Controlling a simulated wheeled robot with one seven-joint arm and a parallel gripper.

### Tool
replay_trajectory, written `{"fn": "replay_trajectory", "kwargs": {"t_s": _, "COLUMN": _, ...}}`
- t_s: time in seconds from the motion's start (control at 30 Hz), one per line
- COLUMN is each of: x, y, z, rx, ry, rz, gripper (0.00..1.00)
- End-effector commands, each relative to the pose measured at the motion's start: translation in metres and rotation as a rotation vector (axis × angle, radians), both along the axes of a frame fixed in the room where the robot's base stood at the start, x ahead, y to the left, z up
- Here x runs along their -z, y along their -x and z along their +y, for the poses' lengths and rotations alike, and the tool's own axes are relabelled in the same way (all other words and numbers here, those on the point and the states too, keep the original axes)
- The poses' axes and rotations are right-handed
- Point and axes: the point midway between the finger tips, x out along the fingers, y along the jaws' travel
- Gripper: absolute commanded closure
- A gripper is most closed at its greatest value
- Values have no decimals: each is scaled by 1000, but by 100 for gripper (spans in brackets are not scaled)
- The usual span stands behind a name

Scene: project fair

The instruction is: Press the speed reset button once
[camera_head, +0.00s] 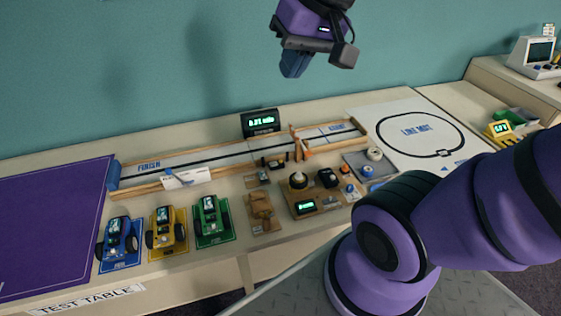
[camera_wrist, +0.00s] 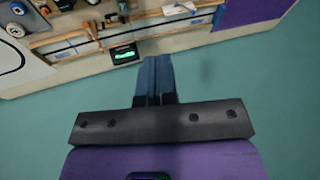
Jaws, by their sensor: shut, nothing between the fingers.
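A black speed display (camera_head: 262,123) with green digits stands at the back of the table, behind the wooden track; it also shows in the wrist view (camera_wrist: 125,54). Small button-like parts lie at the right of the track's front: a blue one (camera_head: 367,171) on a grey plate and an orange one (camera_head: 345,169). I cannot tell which part is the speed reset button; no label for it is readable. My gripper (camera_head: 294,66) is shut and empty, high above the display; its blue fingers (camera_wrist: 154,75) lie together in the wrist view.
The wooden track (camera_head: 215,160) runs along the table behind three small cars: blue (camera_head: 119,238), yellow (camera_head: 166,230) and green (camera_head: 211,218). A wooden console (camera_head: 330,205) with a green readout stands in front. A purple mat (camera_head: 50,220) lies left, a white line mat (camera_head: 405,110) right.

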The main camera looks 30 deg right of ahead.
Motion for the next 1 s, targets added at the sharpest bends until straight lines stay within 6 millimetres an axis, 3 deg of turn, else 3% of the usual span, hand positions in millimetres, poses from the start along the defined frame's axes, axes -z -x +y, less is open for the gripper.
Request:
{"fn": "replay_trajectory", "kwargs": {"t_s": 0.23, "x": 29, "y": -65, "z": 12, "rx": 140, "ry": -272, "rz": 132, "gripper": 100}}
{"fn": "replay_trajectory", "kwargs": {"t_s": 0.47, "x": 63, "y": -130, "z": 8, "rx": 319, "ry": -500, "rz": 211, "gripper": 100}}
{"fn": "replay_trajectory", "kwargs": {"t_s": 0.77, "x": 133, "y": -211, "z": -21, "rx": 617, "ry": -746, "rz": 268, "gripper": 100}}
{"fn": "replay_trajectory", "kwargs": {"t_s": 1.0, "x": 211, "y": -262, "z": -64, "rx": 898, "ry": -885, "rz": 273, "gripper": 100}}
